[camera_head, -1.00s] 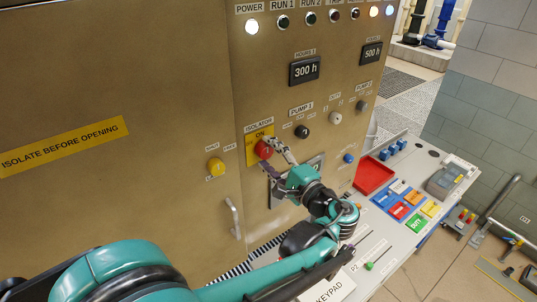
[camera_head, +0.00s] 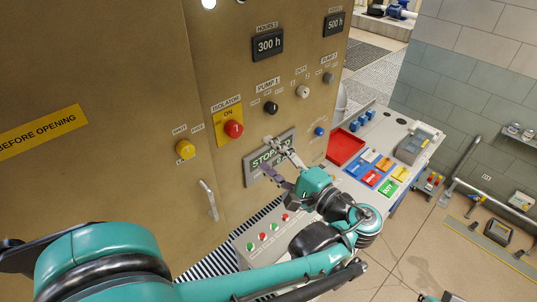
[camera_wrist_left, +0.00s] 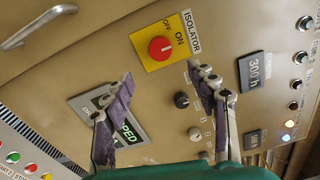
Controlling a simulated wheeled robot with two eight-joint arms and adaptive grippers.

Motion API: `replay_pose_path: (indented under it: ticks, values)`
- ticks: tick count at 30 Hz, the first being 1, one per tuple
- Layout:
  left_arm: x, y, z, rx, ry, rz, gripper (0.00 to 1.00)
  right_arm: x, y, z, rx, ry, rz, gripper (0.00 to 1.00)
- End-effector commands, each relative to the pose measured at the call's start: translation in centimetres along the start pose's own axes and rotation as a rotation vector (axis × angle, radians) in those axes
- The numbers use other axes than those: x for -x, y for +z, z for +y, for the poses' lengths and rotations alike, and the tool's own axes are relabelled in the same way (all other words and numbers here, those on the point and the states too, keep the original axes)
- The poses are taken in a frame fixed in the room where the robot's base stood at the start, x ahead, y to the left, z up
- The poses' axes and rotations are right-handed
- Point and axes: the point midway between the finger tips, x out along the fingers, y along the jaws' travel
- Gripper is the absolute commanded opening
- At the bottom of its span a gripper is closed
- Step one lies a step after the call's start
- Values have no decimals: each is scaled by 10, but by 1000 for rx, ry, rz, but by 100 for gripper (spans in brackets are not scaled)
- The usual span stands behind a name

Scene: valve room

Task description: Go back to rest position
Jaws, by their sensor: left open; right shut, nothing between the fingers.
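My left gripper (camera_head: 266,154) is open and empty in front of the cabinet, below and right of the red isolator knob (camera_head: 233,129). Its fingers partly cover the STOPPED display (camera_head: 258,157) in the head view. In the left wrist view the two fingers of the left gripper (camera_wrist_left: 160,72) are spread wide with nothing between them. The isolator knob (camera_wrist_left: 160,48) on its yellow plate shows beyond the fingertips, apart from them. My left arm comes in from the lower left, its forearm crossing the bottom. My right gripper is not in view.
A cabinet door handle (camera_head: 208,200) and a yellow knob (camera_head: 185,149) are left of the gripper. A bench with a red tray (camera_head: 344,147), coloured labels and a grey device (camera_head: 411,148) stands right. A button box (camera_head: 262,236) is close beside the forearm. Open floor lies right.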

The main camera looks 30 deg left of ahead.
Motion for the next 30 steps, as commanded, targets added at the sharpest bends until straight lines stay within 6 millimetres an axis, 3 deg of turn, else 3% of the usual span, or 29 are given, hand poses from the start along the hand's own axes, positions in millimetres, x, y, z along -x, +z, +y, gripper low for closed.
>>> replay_pose_path:
  ticks: [8, 11, 14, 17, 18, 20, 24, 27, 30]
  values:
    - [-1, 0, 2, 0, 5, 1, 58, -1, 1, 0, 0, 0, 0, 0]
    - [-7, -1, 24, -4, 53, 19, 58, -11, 8, 0, 0, 0, 0, 0]
    - [-19, -3, 77, -1, 181, 66, 58, -34, 24, 0, 0, 0, 0, 0]
    - [-25, -4, 156, 32, 380, 136, 58, -64, 46, 0, 0, 0, 0, 0]
    - [-23, -5, 189, 57, 468, 165, 58, -77, 55, 0, 0, 0, 0, 0]
    - [-17, -6, 235, 107, 600, 208, 58, -94, 68, 0, 0, 0, 0, 0]
    - [15, -12, 328, 279, 900, 292, 58, -135, 96, 0, 0, 0, 0, 0]
    - [44, -19, 376, 437, 1092, 334, 58, -161, 115, 0, 0, 0, 0, 0]
    - [69, -28, 406, 594, 1242, 362, 58, -181, 129, 0, 0, 0, 0, 0]
